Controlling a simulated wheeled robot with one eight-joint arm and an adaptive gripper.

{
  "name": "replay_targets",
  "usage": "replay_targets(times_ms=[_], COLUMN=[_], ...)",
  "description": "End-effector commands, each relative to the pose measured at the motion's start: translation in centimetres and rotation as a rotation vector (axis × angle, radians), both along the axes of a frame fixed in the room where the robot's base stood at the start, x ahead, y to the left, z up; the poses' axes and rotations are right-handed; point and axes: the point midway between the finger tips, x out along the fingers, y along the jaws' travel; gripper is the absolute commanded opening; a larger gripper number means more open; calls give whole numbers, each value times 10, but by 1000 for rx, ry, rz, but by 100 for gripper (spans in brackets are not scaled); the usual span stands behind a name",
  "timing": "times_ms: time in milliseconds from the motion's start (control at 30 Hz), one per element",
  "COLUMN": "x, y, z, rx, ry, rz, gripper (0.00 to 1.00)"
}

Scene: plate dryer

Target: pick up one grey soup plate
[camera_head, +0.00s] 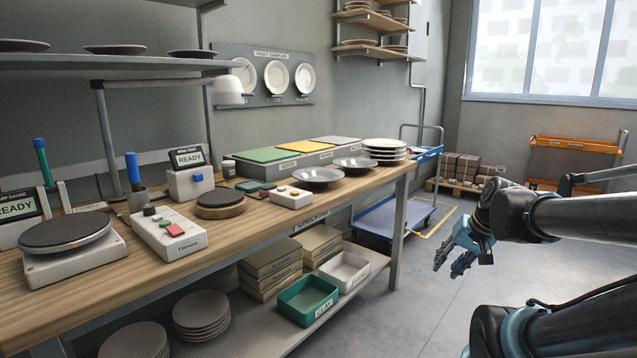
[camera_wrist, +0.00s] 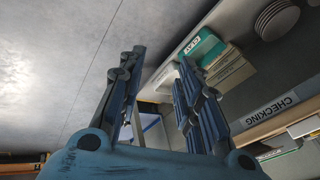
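Two grey soup plates lie side by side on the wooden workbench (camera_head: 235,240), toward its far right end. The nearer grey soup plate (camera_head: 317,177) and the farther one (camera_head: 355,164) both look empty and right side up. My gripper (camera_head: 455,262) hangs over open floor to the right of the bench, well apart from the plates. In the wrist view my gripper (camera_wrist: 160,62) has its blue fingers spread with nothing between them. The soup plates cannot be made out in the wrist view.
A stack of white plates (camera_head: 384,150) stands just behind the soup plates. A button box (camera_head: 291,196) and a tray of coloured panels (camera_head: 292,152) are close by. The lower shelf holds plate stacks and a green bin (camera_head: 308,300). A blue cart (camera_head: 398,217) stands behind the bench.

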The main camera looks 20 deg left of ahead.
Motion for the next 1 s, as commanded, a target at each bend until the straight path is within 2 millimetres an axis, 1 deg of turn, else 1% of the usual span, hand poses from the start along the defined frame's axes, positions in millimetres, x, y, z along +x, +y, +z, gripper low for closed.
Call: replay_targets(times_ms=[33,200,600,800,900,1000], x=[14,57,150,191,208,220], y=[14,64,174,221,238,251], z=[8,36,96,118,125,129], rx=[49,231,662,867,951,1013], ry=[-11,-44,-49,-14,7,26], rz=[0,-21,-104,-165,-193,-217], gripper=[32,32,32,32,32,32])
